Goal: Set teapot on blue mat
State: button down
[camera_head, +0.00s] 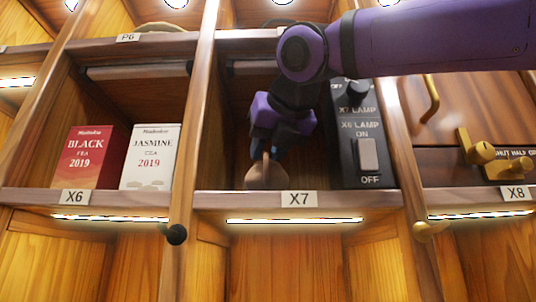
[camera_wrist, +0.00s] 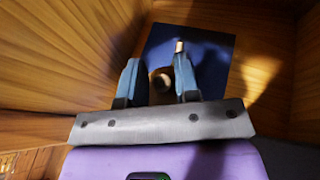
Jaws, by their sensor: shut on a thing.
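My gripper (camera_head: 268,152) reaches into the compartment labelled X7. It is shut on a small brown rounded thing, which I take to be the teapot (camera_head: 264,177), low near the front shelf edge. In the wrist view my gripper (camera_wrist: 157,66) has its two blue fingers on either side of a brown part of the teapot (camera_wrist: 161,78). The dark blue mat (camera_wrist: 216,60) lies beyond and beneath the fingers on the wooden compartment floor. The fingers hide much of the teapot, and I cannot tell whether it touches the mat. The mat is not visible in the head view.
A black lamp switch panel (camera_head: 361,135) stands at the right side of X7. A wooden divider (camera_head: 190,110) separates X7 from X6, which holds a red tea box (camera_head: 91,158) and a white tea box (camera_head: 150,157). Brass fittings (camera_head: 490,155) are by X8.

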jog(key=shift+s+f, duration=0.15)
jog(key=shift+f, duration=0.5)
jog(key=shift+f, duration=0.15)
jog(key=c, duration=0.8)
grip_release()
jog(key=shift+c, duration=0.2)
jog(key=shift+d+r, duration=0.1)
jog(key=shift+r, duration=0.1)
jog(key=v, duration=1.2)
